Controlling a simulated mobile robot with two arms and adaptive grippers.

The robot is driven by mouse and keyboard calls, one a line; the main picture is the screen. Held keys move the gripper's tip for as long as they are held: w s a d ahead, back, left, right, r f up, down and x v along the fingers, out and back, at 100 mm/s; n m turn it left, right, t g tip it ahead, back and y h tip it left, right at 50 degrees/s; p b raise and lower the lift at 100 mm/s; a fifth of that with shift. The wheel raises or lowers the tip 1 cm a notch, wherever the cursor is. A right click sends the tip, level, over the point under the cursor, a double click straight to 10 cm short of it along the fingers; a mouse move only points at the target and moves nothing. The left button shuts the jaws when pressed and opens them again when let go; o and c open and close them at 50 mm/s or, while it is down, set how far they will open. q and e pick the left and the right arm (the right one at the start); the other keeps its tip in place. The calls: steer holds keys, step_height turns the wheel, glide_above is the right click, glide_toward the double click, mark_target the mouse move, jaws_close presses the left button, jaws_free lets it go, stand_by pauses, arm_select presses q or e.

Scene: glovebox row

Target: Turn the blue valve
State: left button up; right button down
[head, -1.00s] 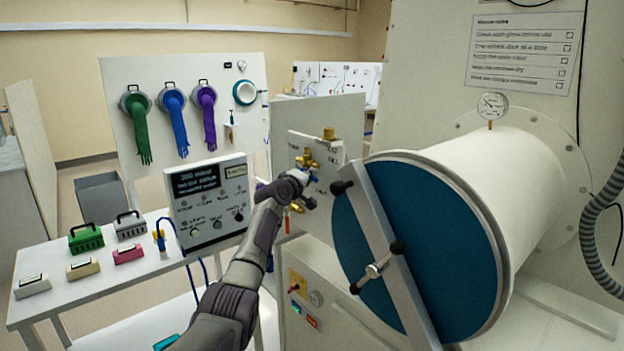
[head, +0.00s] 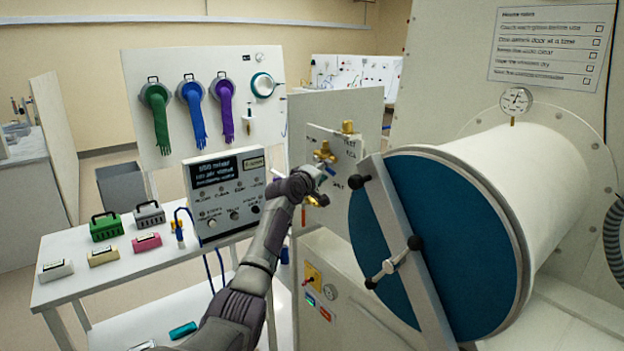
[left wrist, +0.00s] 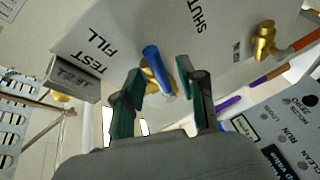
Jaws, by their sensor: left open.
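The blue valve handle (left wrist: 153,62) stands out from a brass body on a white panel marked TEST, FILL and SHUT. My left gripper (left wrist: 160,78) is open in the left wrist view, one finger on each side of the handle. I cannot tell whether either finger touches it. In the head view my left gripper (head: 312,180) is at the panel, just below the brass fittings (head: 325,151), and partly hides the valve. My right gripper is not in view.
A large round blue door (head: 440,250) with a slanted bar stands close on the right. A control box (head: 226,195) is left of my arm on a white table (head: 110,275) with small coloured blocks. Another brass fitting (left wrist: 264,40) is on the panel's right in the wrist view.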

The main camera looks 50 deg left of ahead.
arm_select(q)
steer(key=v, duration=0.9)
steer(key=shift+s, duration=0.2)
steer(key=shift+d, duration=0.15)
